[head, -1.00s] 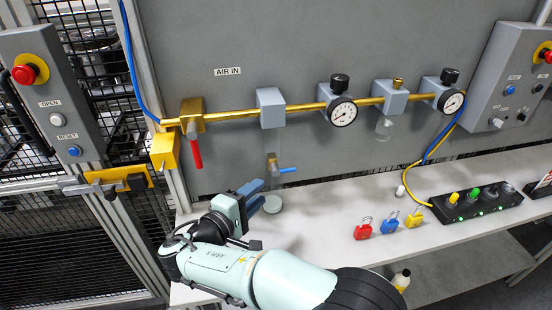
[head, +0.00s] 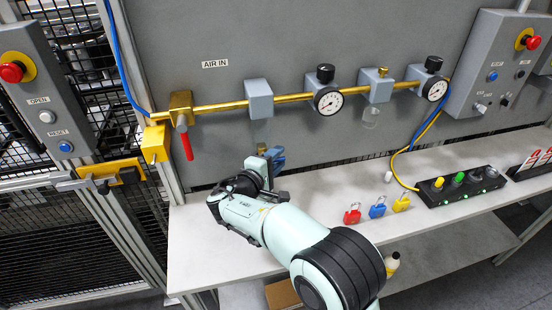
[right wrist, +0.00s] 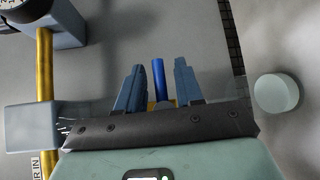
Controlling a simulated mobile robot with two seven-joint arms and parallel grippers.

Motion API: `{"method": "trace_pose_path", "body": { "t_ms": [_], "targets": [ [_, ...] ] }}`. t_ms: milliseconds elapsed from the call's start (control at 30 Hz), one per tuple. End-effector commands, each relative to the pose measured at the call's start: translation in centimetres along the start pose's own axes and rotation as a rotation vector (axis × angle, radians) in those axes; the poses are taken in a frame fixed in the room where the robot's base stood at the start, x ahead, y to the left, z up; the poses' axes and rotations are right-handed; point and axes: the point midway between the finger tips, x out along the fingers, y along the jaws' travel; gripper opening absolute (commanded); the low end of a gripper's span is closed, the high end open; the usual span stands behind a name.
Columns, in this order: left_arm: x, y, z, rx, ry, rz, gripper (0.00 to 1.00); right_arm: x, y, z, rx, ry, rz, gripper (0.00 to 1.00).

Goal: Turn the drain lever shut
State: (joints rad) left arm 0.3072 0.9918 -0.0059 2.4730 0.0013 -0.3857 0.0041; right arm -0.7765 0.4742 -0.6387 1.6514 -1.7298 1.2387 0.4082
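The drain lever (right wrist: 158,80) is a blue rod in the right wrist view, standing between the two fingers of my right gripper (right wrist: 159,88), with a gap on each side. A bit of brass shows at its base. My right gripper is open; in the head view its blue fingers (head: 276,158) are at the drain, below the first grey block (head: 259,98) on the brass pipe. In the head view the gripper and wrist hide the lever. My left gripper is not in view.
A red-handled valve (head: 186,140) hangs to the left. Red (head: 352,215), blue (head: 377,210) and yellow (head: 401,203) padlocks stand on the white bench (head: 320,225), left of a black button box (head: 462,187). A pale round disc (right wrist: 277,93) lies beside the gripper.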

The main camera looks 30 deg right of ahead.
Motion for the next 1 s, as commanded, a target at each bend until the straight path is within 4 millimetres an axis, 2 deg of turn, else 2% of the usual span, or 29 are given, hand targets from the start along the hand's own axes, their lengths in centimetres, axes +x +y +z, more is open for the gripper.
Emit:
{"method": "trace_pose_path", "body": {
  "t_ms": [200,267,300,333,1000],
  "targets": [
    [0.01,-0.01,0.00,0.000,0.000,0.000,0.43,0.02,-0.02,-0.01,0.000,0.000,0.000,0.36],
    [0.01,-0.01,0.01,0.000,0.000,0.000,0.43,0.01,-0.01,-0.01,0.000,0.000,0.000,0.17],
    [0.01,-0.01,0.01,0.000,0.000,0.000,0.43,0.01,-0.01,-0.01,0.000,0.000,0.000,0.04],
    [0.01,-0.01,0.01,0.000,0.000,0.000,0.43,0.01,-0.01,-0.01,0.000,0.000,0.000,0.00],
    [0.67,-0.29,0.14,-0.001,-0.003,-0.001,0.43,-0.09,-0.19,-0.26,0.057,0.024,-0.053,0.00]
  ]
}}
